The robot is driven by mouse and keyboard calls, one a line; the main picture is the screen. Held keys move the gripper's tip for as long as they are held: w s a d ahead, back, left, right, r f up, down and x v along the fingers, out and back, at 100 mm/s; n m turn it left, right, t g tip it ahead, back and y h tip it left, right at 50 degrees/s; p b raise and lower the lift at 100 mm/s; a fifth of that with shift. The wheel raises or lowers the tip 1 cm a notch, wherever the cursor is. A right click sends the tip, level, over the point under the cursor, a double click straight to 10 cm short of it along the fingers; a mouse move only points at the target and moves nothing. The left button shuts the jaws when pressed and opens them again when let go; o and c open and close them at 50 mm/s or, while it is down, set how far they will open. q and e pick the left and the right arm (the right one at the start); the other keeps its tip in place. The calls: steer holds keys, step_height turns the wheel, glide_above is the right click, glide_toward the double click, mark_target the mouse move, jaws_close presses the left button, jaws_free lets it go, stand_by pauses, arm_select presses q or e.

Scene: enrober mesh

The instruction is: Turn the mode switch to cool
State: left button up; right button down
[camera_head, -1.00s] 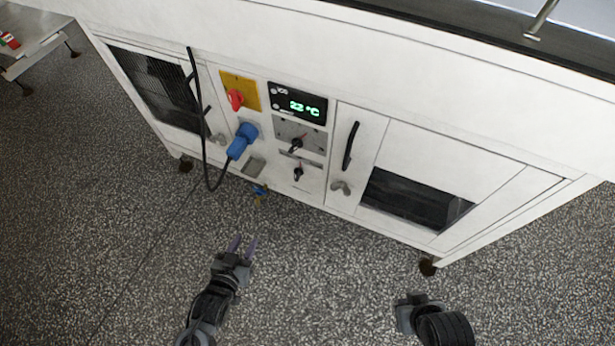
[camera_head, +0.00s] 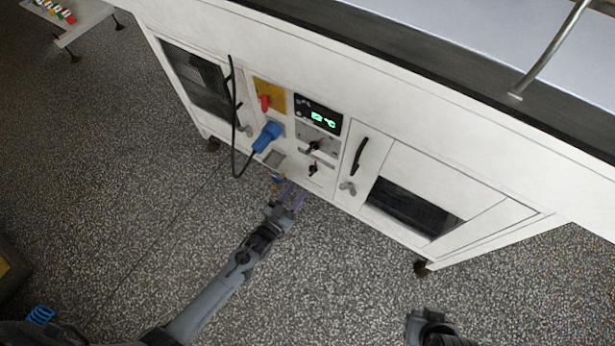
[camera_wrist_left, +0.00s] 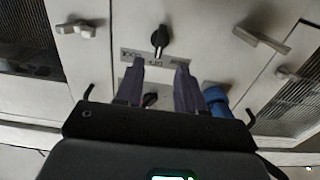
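Two black rotary switches sit one above the other on the white cabinet front, under the green display (camera_head: 323,121). The upper switch (camera_head: 315,145) and lower switch (camera_head: 313,169) are small, and I cannot read which is the mode switch. The left wrist view is upside down; there one black knob (camera_wrist_left: 160,40) stands beside a small labelled plate (camera_wrist_left: 153,58), its lettering illegible. Another knob (camera_wrist_left: 150,99) shows between the fingers. My left gripper (camera_head: 291,194) is open and empty, just in front of and below the switches. Part of my right arm's end (camera_head: 435,328) shows lower right, its fingers not discernible.
Left of the switches are a blue plug (camera_head: 267,137) with a hanging black cable (camera_head: 233,120) and a red knob (camera_head: 265,102) on a yellow plate. A black door handle (camera_head: 359,155) stands to the right. The floor in front is clear.

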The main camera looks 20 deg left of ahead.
mark_target(310, 173)
arm_select(q)
steer(key=w+b, duration=0.1)
steer(key=w, duration=0.2)
steer(key=w+d+b, duration=0.1)
steer(key=w, duration=0.1)
steer(key=shift+w+d+f, duration=0.1)
steer(key=shift+w, duration=0.3)
steer(key=shift+w+d+b, duration=0.15)
steer(key=shift+w+b, duration=0.4)
steer(key=shift+w, duration=0.4)
jaws_close()
